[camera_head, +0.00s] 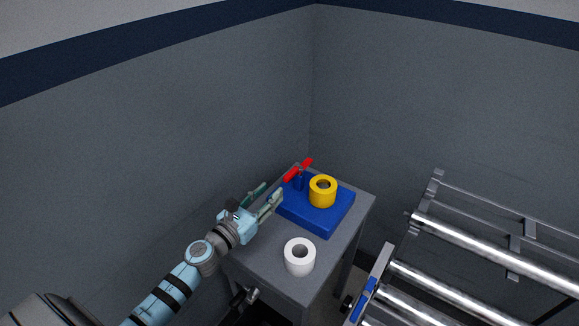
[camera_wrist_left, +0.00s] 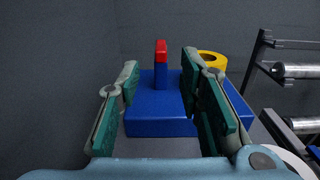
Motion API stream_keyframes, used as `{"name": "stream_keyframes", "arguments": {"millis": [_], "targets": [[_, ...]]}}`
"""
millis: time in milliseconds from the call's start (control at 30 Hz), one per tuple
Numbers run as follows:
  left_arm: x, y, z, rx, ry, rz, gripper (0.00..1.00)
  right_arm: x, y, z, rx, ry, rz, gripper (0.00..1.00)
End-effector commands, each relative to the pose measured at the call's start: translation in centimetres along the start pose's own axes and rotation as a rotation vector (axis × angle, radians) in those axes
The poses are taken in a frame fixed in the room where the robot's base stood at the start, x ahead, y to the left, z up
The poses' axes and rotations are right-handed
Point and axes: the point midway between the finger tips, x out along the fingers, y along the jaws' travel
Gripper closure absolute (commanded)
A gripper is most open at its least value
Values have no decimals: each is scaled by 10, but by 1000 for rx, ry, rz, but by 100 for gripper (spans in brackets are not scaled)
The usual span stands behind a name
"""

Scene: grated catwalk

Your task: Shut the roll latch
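The roll latch has a red bar (camera_head: 298,170) on a short blue post (camera_head: 299,183), which stands on a blue base block (camera_head: 320,218). A yellow roll (camera_head: 323,190) sits on the same block, right of the post. The red bar lies slanted, pointing up and right in the head view. In the left wrist view, the bar (camera_wrist_left: 161,50) shows end-on atop the post (camera_wrist_left: 162,79). My left gripper (camera_head: 273,190) is open and empty at the block's left side, its fingers pointing toward the post, apart from the bar. My right gripper is not in view.
The block rests on a grey table (camera_head: 265,255). A white roll (camera_head: 299,259) stands at the table's near side. A rack with metal rollers (camera_head: 480,245) stands to the right. Grey walls close off the left and back.

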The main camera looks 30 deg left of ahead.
Motion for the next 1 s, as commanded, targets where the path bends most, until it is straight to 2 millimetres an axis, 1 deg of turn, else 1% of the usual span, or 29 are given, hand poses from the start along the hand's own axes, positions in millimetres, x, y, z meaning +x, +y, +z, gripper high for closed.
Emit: {"name": "stream_keyframes", "arguments": {"millis": [33, 100, 200, 300, 400, 533, 733, 767, 933, 967, 1000], "targets": [[15, -2, 7, -6, -3, 0, 67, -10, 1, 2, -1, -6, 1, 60], [34, -1, 3, -3, -2, 1, 67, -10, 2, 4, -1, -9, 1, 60], [59, 0, 1, -3, -2, 1, 67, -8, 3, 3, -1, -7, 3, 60], [78, 0, -1, -2, -1, 0, 67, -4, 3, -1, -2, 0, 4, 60], [89, 0, -2, -1, 0, 0, 67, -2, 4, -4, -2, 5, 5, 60], [96, 0, -1, -1, 1, -1, 67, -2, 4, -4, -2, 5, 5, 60], [96, 0, -1, -1, 1, -1, 67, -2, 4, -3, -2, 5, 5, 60], [96, 0, -1, -1, 1, -1, 70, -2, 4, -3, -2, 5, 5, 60], [96, 0, -1, -1, 1, -1, 97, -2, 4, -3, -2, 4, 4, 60], [96, 0, -1, -1, 1, -1, 100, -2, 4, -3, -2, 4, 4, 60], [96, 0, -1, -1, 1, -1, 100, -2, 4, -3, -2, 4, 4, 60]]}}
